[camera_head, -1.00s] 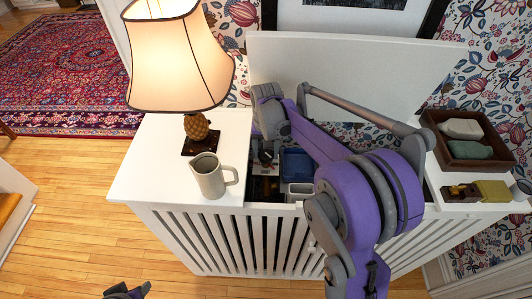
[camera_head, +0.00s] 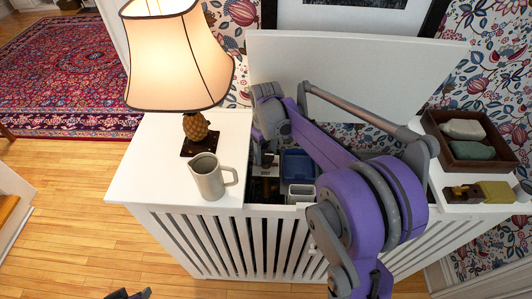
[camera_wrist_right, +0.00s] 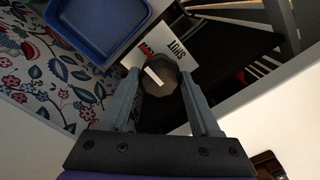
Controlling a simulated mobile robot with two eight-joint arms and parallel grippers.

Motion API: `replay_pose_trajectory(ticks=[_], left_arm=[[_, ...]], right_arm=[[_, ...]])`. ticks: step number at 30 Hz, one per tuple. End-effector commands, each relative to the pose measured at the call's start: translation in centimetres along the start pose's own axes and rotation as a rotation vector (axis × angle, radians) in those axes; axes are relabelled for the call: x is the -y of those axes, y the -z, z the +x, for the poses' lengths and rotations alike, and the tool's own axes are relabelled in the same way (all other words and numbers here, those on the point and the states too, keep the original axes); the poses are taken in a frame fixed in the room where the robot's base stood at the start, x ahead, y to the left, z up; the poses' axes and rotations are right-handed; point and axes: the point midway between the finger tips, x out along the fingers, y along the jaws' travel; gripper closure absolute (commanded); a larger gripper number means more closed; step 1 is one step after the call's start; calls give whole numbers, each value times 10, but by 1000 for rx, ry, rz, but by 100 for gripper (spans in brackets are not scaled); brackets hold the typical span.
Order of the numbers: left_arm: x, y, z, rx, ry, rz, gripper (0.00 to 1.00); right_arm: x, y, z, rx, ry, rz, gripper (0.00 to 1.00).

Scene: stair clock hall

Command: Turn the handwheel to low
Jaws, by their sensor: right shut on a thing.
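The handwheel (camera_wrist_right: 170,96) is a dark, many-sided knob with a white pointer mark, seen in the right wrist view. My right gripper (camera_wrist_right: 161,88) is shut on it, one finger on each side. Behind it is a white label plate (camera_wrist_right: 182,42) with black lettering that reads SHUT and some red lettering, partly hidden by the wheel. In the head view my right gripper (camera_head: 265,158) reaches down into the open white cabinet, and the wheel is hard to make out. My left gripper (camera_head: 128,294) only just shows at the bottom edge; its fingers are unclear.
The slatted white cabinet (camera_head: 160,180) has its lid (camera_head: 350,70) raised. A lit lamp (camera_head: 175,60) and a grey mug (camera_head: 208,178) stand on its left top. A brown tray (camera_head: 478,151) is at right. A blue bin (camera_head: 297,166) sits inside. Open wooden floor lies left.

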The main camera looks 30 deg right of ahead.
Motion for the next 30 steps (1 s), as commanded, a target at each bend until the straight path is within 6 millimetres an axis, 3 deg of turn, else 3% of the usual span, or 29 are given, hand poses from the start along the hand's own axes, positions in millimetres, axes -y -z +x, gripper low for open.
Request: replay_pose_trajectory(ticks=[18,19,23,30], left_arm=[[0,0,0,0,0,0,57],[0,0,0,0,0,0,57],[0,0,0,0,0,0,57],[0,0,0,0,0,0,57]], right_arm=[[0,0,-1,-1,-1,-39,92],[0,0,-1,-1,-1,-39,31],[0,0,0,-1,-1,-39,8],[0,0,0,0,0,-38,7]])
